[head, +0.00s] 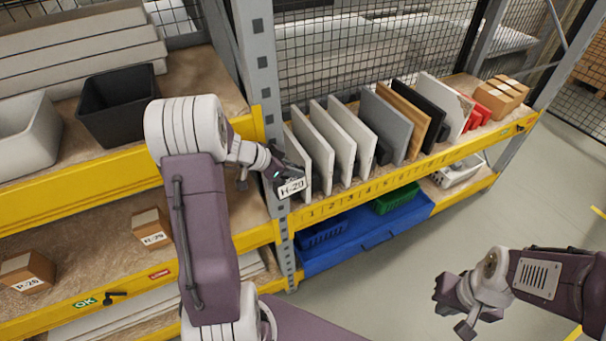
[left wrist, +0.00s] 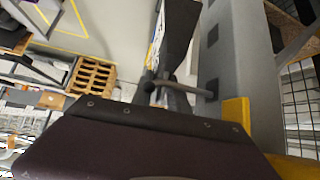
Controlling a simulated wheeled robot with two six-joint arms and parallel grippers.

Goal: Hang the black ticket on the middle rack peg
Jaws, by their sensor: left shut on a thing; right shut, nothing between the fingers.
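My left gripper (head: 276,172) is in front of the rack's grey upright and shut on the ticket (head: 291,187). The ticket shows a white face with black lettering, "H-29", and hangs tilted. A dark flat piece in the left wrist view (left wrist: 178,35) may be its body or a finger. In the left wrist view a grey peg (left wrist: 190,88) stands out from the upright (left wrist: 228,60), close to the fingers. I cannot tell whether the ticket touches it. My right gripper (head: 456,308) is shut and empty over the floor at the lower right.
Upright panels (head: 345,130) stand on the yellow-edged shelf (head: 400,180) right of the grey upright (head: 262,60). A blue tray (head: 365,238) lies below. Left shelves hold a black bin (head: 118,105) and small boxes (head: 152,227). A black hook (head: 116,294) sits beside a green "OK" label. Floor at right is clear.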

